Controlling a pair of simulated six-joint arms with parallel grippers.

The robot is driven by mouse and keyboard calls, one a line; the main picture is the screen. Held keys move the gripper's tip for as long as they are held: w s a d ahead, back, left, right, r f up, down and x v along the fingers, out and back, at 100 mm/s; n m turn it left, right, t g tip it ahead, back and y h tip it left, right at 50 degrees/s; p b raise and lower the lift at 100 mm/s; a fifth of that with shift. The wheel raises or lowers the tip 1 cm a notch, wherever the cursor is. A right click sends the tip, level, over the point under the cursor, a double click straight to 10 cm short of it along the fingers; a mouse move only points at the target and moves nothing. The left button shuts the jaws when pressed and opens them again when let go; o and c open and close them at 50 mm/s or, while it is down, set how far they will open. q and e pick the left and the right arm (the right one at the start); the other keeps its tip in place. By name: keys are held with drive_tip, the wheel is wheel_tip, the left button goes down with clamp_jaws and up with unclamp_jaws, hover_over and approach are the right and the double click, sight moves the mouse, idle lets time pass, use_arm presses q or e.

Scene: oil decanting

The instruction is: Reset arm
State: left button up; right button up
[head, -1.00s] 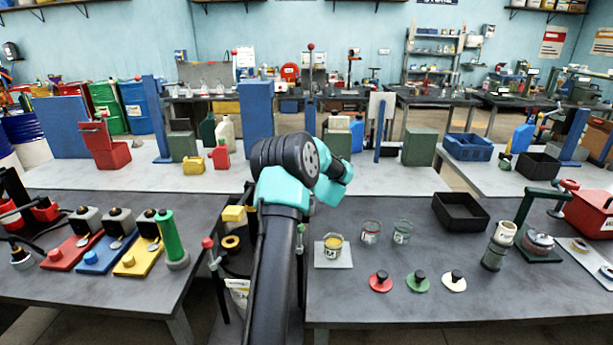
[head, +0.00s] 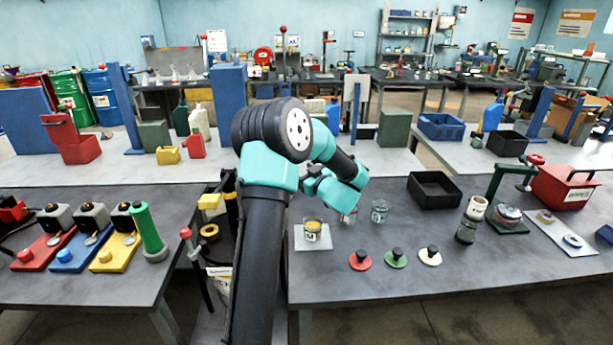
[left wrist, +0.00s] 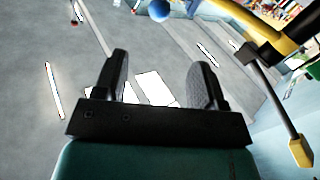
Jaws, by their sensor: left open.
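My left arm rises from the bottom middle of the head view, and its teal wrist (head: 335,190) bends over to the right in front of the jars. The fingers cannot be made out clearly there. In the left wrist view my left gripper (left wrist: 160,82) is open, its two black fingers apart with nothing held between them. Grey floor with white patches shows beyond them. My right gripper is in neither view.
The jar with yellow contents (head: 312,230) stands on a pale mat, left of a clear jar (head: 379,211). Another jar is partly hidden by the wrist. Red (head: 360,261), green (head: 395,259) and white (head: 430,256) lids lie in front. A black tray (head: 434,189) is behind.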

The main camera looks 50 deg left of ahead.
use_arm(q)
drive_tip(key=shift+d, duration=0.85)
